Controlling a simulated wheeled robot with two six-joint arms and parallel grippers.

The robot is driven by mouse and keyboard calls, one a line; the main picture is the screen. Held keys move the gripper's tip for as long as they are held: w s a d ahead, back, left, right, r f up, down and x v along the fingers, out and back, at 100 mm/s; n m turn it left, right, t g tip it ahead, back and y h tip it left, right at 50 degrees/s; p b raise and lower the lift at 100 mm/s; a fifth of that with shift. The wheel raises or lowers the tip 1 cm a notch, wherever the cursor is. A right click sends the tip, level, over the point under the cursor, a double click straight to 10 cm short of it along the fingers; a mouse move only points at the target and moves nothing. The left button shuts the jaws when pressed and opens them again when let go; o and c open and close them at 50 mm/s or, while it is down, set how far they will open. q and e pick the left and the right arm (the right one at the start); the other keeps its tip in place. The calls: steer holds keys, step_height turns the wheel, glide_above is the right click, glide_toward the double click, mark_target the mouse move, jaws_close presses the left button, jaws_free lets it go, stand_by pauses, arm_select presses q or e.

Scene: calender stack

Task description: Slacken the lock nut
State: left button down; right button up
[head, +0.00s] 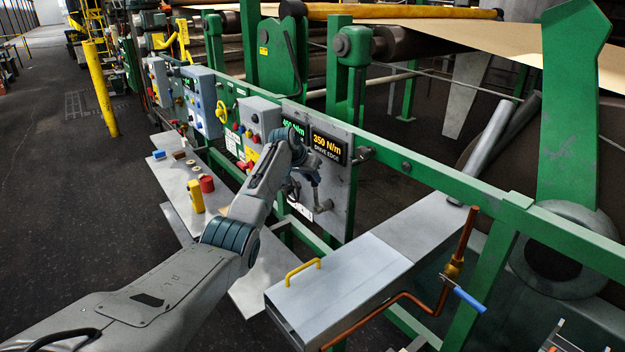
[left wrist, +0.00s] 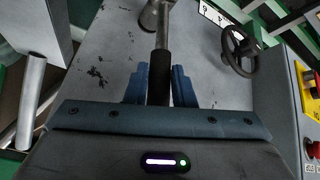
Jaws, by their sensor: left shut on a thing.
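A steel lever with a black grip (left wrist: 159,78) runs up to a round metal hub (left wrist: 150,17) on the scuffed grey panel (left wrist: 105,55). I cannot clearly make out the lock nut apart from this hub. My left gripper (left wrist: 160,85) has its blue fingers on either side of the black grip and is shut on it. In the head view the left gripper (head: 313,178) is small at the grey panel (head: 340,190), below the lit displays, with the hub (head: 322,206) just under it. My right gripper is out of view.
A dark handwheel (left wrist: 240,50) sits beside the lever. The display (head: 328,147) reads 350 N/m. A grey box with a yellow handle (head: 302,271) and a copper pipe with a blue-handled valve (head: 468,298) stand in front.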

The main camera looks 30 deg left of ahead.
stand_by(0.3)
arm_select(q)
steer(key=shift+w+a+f+h+b, duration=0.2)
steer(key=shift+a+h+b, duration=0.35)
steer(key=shift+b, duration=0.55)
steer(key=shift+s+d+r+y+p, duration=0.2)
steer(key=shift+d+y+p, duration=0.35)
steer(key=shift+p, duration=0.75)
steer(key=shift+a, duration=0.1)
